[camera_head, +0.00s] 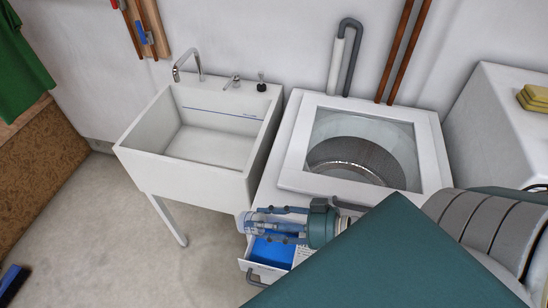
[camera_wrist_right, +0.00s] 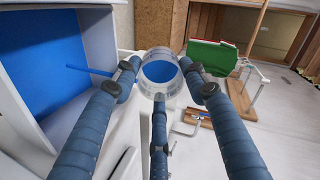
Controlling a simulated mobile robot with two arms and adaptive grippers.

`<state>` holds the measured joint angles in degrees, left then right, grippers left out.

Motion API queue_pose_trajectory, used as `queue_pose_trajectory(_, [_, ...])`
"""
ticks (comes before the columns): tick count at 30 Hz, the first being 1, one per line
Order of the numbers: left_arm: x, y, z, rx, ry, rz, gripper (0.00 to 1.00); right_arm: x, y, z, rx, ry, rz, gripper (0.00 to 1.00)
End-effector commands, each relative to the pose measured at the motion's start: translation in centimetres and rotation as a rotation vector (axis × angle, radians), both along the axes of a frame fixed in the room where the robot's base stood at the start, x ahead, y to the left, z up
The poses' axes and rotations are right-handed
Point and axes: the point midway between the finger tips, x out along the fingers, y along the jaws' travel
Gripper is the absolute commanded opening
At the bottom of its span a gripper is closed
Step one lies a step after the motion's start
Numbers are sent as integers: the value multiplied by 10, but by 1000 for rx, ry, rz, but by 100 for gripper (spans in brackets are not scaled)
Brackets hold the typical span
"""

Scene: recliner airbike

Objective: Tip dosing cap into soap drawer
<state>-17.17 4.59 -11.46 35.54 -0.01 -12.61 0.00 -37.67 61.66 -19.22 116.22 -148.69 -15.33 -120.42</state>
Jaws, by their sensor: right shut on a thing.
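The dosing cap (camera_head: 243,223) is a small clear cup at the tips of my right gripper (camera_head: 262,223). The gripper is shut on it and points to the left, above the soap drawer (camera_head: 246,266). The drawer is pulled out of the washer's front and has a bright blue inside. In the right wrist view the dosing cap (camera_wrist_right: 160,86) sits between the blue-grey fingers, with a round blue area showing in it. The soap drawer (camera_wrist_right: 55,60) fills the left of that view, beside the cap. I cannot tell the cap's exact tilt. My left gripper is out of view.
The top-loading washer (camera_head: 290,182) stands behind the drawer, with a glass lid over its drum. A white utility sink (camera_head: 150,160) with a tap is to its left. A white appliance (camera_head: 490,130) with yellow sponges is at the right. The floor (camera_head: 120,230) at front left is mostly clear.

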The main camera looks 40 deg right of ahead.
Motion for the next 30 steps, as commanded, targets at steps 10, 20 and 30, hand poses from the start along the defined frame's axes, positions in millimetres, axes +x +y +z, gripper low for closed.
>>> queue_pose_trajectory(10, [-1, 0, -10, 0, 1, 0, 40, -4, -3, -3, 30, -34, 0, 25])
queue_pose_trajectory(20, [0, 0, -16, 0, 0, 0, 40, -8, -6, -1, 59, -69, 0, 25])
queue_pose_trajectory(30, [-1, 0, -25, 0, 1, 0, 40, -11, -9, -2, 87, -103, 0, 25])
